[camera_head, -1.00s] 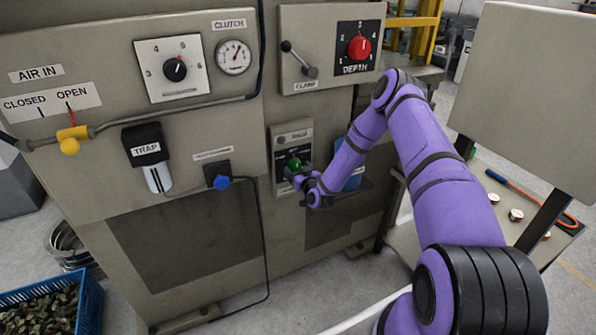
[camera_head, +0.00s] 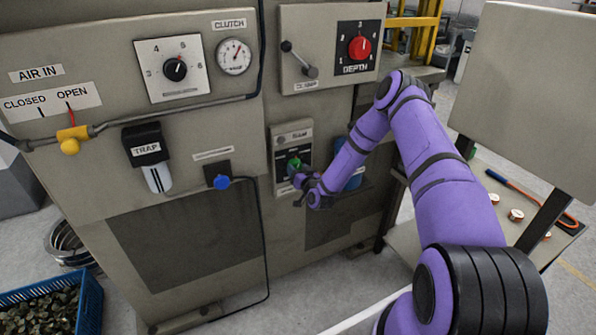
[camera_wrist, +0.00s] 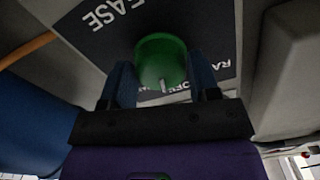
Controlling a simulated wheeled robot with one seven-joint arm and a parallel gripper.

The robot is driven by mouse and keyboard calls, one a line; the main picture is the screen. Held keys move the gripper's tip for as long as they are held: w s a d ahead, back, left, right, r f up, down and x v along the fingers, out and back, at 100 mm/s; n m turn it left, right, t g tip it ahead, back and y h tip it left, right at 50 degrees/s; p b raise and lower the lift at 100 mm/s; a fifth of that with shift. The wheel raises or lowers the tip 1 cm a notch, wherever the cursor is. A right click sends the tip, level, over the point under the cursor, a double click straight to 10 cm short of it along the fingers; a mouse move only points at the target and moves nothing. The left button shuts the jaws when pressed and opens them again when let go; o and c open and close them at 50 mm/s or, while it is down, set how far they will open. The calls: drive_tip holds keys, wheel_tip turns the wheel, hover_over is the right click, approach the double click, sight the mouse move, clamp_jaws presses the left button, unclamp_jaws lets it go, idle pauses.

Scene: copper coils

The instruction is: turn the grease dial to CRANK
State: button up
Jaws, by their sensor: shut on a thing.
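The grease dial is a green knob (camera_head: 294,163) on a dark plate (camera_head: 306,149) low on the machine front. In the wrist view the green knob (camera_wrist: 160,62) sits between the two blue fingers of my gripper (camera_wrist: 163,84), which is shut on it. A pale pointer mark shows on the knob's near edge, toward my gripper. The plate (camera_wrist: 110,45) shows part of the word GREASE at upper left and partly hidden lettering at lower right, too covered to read fully. In the head view my gripper (camera_head: 300,177) is at the knob and small.
A red DEPTH dial (camera_head: 359,48) and a lever (camera_head: 300,60) are above. The black CLUTCH-side dial (camera_head: 175,69), gauge (camera_head: 234,56), yellow air valve (camera_head: 72,140), trap (camera_head: 147,150) and blue knob (camera_head: 222,182) are left. A blue canister (camera_head: 354,178) stands close right of my wrist.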

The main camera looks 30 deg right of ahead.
drive_tip(key=m, duration=0.8)
drive_tip(key=shift+m, duration=0.4)
idle(0.4)
drive_tip(key=o, duration=0.9)
drive_tip(key=s, duration=1)
drive_tip(key=shift+s, duration=0.4)
drive_tip(key=shift+r, duration=0.1)
